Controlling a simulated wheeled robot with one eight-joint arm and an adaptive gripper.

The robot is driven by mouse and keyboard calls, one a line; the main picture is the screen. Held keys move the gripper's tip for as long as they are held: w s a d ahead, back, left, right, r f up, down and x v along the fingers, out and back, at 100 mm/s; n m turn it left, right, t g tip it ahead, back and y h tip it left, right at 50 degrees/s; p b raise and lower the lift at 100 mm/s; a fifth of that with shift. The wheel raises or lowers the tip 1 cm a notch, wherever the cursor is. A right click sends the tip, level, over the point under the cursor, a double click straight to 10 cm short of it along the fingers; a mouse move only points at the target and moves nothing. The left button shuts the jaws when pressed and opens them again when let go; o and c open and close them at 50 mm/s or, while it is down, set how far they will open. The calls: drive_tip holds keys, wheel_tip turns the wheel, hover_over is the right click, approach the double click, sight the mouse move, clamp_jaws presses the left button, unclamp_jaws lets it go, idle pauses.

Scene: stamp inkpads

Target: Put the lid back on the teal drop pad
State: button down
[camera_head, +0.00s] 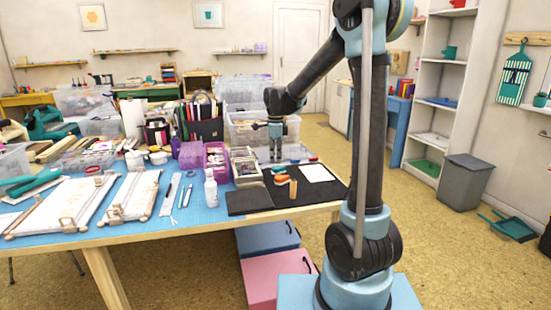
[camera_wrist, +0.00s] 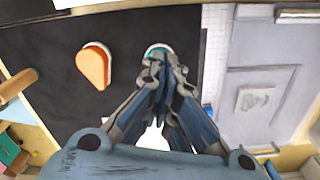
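My gripper (camera_wrist: 160,62) points down over the dark mat (camera_wrist: 45,125), with its fingertips close together. A small teal piece (camera_wrist: 158,47) with a pale rim shows just beyond the fingertips. The fingers hide most of it, so I cannot tell whether it is the lid or the pad, or whether they grip it. An orange drop-shaped pad (camera_wrist: 94,67) with a pale rim lies to the left, apart from the fingers. In the head view my gripper (camera_head: 276,158) is above the mat's back edge, and the orange pad (camera_head: 281,180) is in front of it.
A wooden-coloured upright piece (camera_head: 293,188) and a white card (camera_head: 317,172) are on the mat. A red item (camera_head: 312,159) lies behind the card. An open box (camera_head: 246,170) and a white bottle (camera_head: 210,188) stand to the left. The mat's front has free room.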

drive_tip(key=shift+f, duration=1)
drive_tip(key=shift+r, duration=0.1)
drive_tip(key=shift+r, duration=3.45)
